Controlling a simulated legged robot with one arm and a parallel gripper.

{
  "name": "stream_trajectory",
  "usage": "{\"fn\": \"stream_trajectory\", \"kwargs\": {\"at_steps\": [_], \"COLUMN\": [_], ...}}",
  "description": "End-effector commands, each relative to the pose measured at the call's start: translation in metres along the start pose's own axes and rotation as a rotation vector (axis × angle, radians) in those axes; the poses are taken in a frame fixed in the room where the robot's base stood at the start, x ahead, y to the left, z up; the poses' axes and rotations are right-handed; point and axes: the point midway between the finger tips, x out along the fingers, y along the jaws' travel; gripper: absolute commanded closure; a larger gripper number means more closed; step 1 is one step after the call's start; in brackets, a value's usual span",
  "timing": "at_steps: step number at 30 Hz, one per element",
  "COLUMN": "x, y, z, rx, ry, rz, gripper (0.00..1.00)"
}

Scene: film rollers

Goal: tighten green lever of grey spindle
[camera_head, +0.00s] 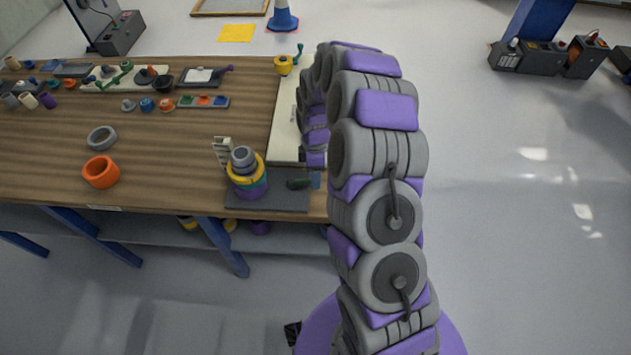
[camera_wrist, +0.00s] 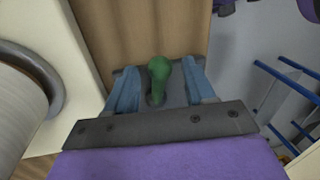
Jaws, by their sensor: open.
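A green lever (camera_wrist: 159,75) with a rounded knob stands between the two blue fingers of my gripper (camera_wrist: 157,87) in the wrist view. The fingers are open, one on each side, with a gap to the lever. A dark grey plate shows behind the lever. In the head view, a small dark green part (camera_head: 298,184) lies by the end of my arm, at the table's front right. A pale cylinder with a grey ring (camera_wrist: 22,95) is at the wrist view's left edge; I cannot tell whether it is the grey spindle. The lever's lower end is partly hidden.
A stack of yellow, teal, purple and grey rings (camera_head: 247,177) stands left of my gripper on a dark plate (camera_head: 265,202). A cream board (camera_head: 284,125) runs along the right side.

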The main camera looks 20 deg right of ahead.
Motion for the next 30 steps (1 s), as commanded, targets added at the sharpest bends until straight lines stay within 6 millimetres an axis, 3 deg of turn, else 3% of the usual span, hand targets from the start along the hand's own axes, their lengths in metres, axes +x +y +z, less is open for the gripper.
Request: {"fn": "stream_trajectory", "kwargs": {"at_steps": [6,17,30], "x": [0.024,0.027,0.027], "y": [-0.001,0.0,0.0], "z": [0.001,0.001,0.001], "rx": [0.0,0.0,0.0], "ry": [0.0,0.001,0.001], "rz": [-0.004,0.0,0.0], "gripper": [0.46,0.46,0.87]}}
